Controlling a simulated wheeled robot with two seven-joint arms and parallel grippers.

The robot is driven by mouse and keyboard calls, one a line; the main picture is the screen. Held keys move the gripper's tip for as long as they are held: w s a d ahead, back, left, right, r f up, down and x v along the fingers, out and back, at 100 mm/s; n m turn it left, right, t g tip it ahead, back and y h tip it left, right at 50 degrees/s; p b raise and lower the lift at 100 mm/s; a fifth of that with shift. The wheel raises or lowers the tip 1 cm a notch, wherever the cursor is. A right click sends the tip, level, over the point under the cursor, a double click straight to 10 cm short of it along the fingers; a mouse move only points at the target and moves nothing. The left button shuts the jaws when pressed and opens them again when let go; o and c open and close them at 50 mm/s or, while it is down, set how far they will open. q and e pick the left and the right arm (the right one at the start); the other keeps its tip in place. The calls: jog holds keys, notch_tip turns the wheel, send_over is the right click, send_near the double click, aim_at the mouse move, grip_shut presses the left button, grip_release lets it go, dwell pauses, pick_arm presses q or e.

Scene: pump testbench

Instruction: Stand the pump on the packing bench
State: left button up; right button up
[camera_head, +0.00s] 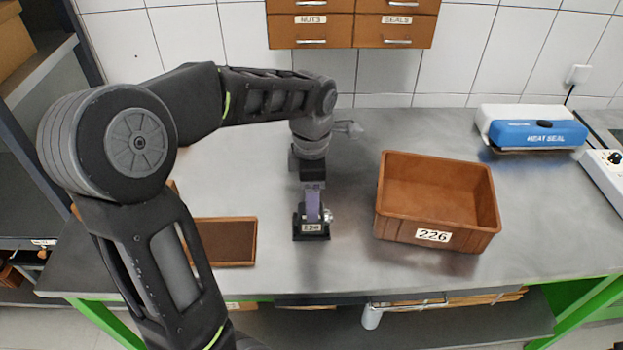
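The pump (312,226) stands upright on the grey packing bench (345,265), left of the brown crate. It has a dark base with a small white label, a slim purple-grey body and a metallic part at its right side. My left arm comes in from the left and bends down over the pump. My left gripper (312,186) points straight down at the pump's top. The fingers and the pump's upper part overlap, so I cannot tell whether they grip it. My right gripper is not in view.
A brown crate (468,242) labelled 226 stands just right of the pump. A shallow brown tray (256,243) lies left of it, partly behind my arm. A blue and white heat sealer (535,133) sits at the back right. Drawers (352,22) hang on the wall.

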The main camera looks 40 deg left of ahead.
pick_arm(q)
notch_tip(320, 180, up, 5)
jog(key=shift+r, duration=0.1)
